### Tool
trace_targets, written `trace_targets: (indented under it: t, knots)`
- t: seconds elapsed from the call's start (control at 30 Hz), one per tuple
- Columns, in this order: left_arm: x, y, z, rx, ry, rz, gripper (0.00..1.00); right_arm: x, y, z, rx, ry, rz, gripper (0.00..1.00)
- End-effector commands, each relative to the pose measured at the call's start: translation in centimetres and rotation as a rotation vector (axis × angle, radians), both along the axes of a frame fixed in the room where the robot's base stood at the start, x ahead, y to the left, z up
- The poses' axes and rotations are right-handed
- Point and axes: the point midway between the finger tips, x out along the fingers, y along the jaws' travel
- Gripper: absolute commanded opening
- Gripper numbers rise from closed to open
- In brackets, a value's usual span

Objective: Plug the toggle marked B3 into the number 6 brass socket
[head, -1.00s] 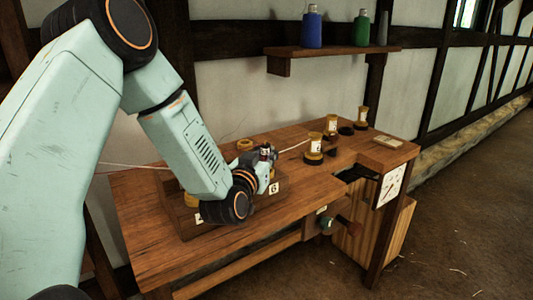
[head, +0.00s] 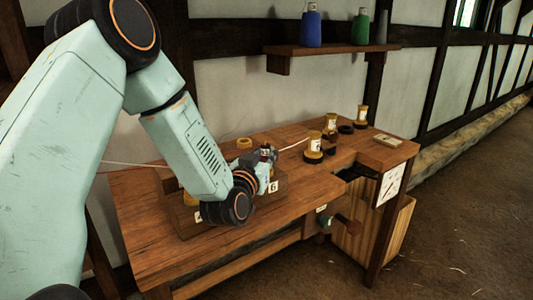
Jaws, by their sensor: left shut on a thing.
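My left gripper (head: 266,158) is shut on a small dark toggle (head: 265,148) with a pale band, just above the right end of a wooden block (head: 264,198). The toggle's marking is too small to read. A label with a 6 (head: 273,187) is on the block's front, below the gripper. The number 6 socket itself is hidden behind my gripper, so I cannot tell whether the toggle touches it. A pale cord (head: 292,144) runs from near the toggle towards the bobbins at the right. My right gripper is not in view.
Labelled bobbins (head: 314,147) stand on dark bases on the workbench (head: 150,230).

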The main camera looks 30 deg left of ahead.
Motion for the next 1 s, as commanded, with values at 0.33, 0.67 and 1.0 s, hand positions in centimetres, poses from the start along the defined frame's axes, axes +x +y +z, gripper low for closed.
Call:
trace_targets:
  t: [0.33,0.67,1.0]
  knots:
    - [0.0,0.0,-0.6,0.0,-0.001,0.0,0.0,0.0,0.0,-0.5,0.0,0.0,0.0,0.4]
    - [0.0,0.0,-0.6,0.0,0.0,0.0,0.3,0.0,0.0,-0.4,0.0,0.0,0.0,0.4]
    - [-1.2,-0.3,-0.6,-0.001,0.002,-0.001,0.3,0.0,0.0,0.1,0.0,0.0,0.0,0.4]
